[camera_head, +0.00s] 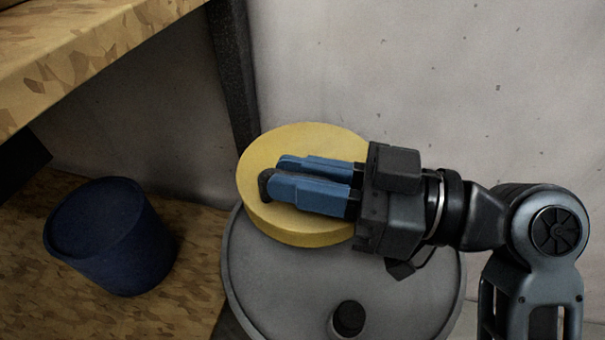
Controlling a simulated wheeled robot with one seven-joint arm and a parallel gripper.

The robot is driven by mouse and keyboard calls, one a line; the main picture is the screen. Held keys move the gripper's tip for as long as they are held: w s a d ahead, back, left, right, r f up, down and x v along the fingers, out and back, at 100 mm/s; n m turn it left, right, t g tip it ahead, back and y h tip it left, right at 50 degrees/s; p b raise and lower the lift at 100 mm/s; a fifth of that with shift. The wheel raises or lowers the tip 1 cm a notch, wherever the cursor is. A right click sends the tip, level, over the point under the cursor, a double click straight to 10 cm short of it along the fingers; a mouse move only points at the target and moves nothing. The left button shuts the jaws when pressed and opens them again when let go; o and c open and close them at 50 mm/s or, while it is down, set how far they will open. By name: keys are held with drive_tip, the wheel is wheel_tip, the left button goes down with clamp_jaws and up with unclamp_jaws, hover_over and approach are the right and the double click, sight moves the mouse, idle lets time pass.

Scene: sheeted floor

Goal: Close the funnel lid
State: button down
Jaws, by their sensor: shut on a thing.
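The yellow round funnel lid (315,234) lies about level over the back part of a grey drum top (290,285). Its underside and any funnel below it are hidden, so I cannot tell whether there is a gap. My gripper (282,176) reaches in from the right, its two blue fingers lying over the lid. The fingers are closed together on a small dark handle (265,184) at the lid's left part. The fingers hide most of that handle.
A black cap (348,318) sticks up from the drum's front. A dark blue bucket (110,236) stands on the patterned floor (30,290) at left. A wooden shelf (85,55) overhangs the upper left, with a dark post (233,75) beside it. A pale wall (430,80) is behind.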

drive_tip(key=shift+f, duration=0.15)
drive_tip(key=c, duration=1.1)
unclamp_jaws()
drive_tip(key=shift+s, duration=0.1)
drive_tip(key=d, duration=0.2)
drive_tip(key=s+d+p, duration=0.1)
drive_tip(key=d, duration=0.4)
drive_tip(key=shift+s+d, duration=0.25)
drive_tip(key=shift+d, duration=0.15)
